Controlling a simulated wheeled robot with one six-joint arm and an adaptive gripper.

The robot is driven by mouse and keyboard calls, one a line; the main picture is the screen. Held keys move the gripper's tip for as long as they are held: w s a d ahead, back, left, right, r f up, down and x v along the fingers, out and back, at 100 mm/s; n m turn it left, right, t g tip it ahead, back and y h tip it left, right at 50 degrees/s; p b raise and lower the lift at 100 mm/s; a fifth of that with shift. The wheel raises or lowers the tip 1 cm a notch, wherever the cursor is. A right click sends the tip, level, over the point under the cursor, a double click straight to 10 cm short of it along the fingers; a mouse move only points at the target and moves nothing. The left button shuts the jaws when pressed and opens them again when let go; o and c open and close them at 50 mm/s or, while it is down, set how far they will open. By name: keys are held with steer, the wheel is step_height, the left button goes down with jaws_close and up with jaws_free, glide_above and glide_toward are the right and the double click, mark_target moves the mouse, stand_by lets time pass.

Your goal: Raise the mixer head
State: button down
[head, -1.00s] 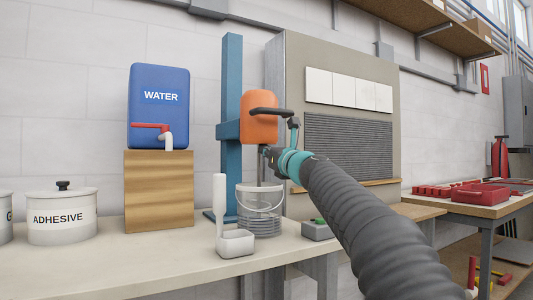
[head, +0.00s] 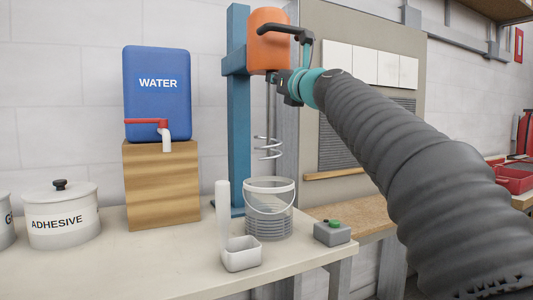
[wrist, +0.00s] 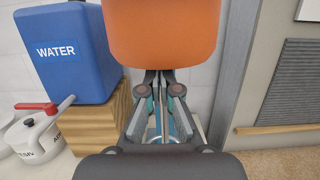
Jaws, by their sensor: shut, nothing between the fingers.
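The orange mixer head (head: 268,45) sits high on the blue column (head: 238,130), with a black handle (head: 287,31) on its front. Its spiral whisk (head: 268,148) hangs with its lower end above the rim of the clear bucket (head: 270,215). My gripper (head: 276,79) is shut and empty, at the lower edge of the head and below the handle. In the wrist view the orange head (wrist: 162,35) fills the top middle, and my gripper's fingers (wrist: 157,76) come together just under it. The handle does not show there. I cannot tell whether the fingers touch the head.
A blue water tank (head: 156,90) stands on a wooden block (head: 160,185) to the left, beside an adhesive pot (head: 62,220). A white scoop (head: 241,258) and a grey box with a green button (head: 332,233) flank the bucket's front. A board panel (head: 365,150) stands behind my arm.

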steer(key=shift+s+d+r, duration=0.1)
steer(key=shift+d+r, duration=0.15)
steer(key=shift+r, duration=0.25)
step_height(320, 180, down, 6)
steer(key=b, duration=0.5)
steer(key=b+v, duration=0.1)
steer(key=v, duration=0.8)
steer(key=shift+s+r, duration=0.25)
steer(key=shift+r, duration=0.1)
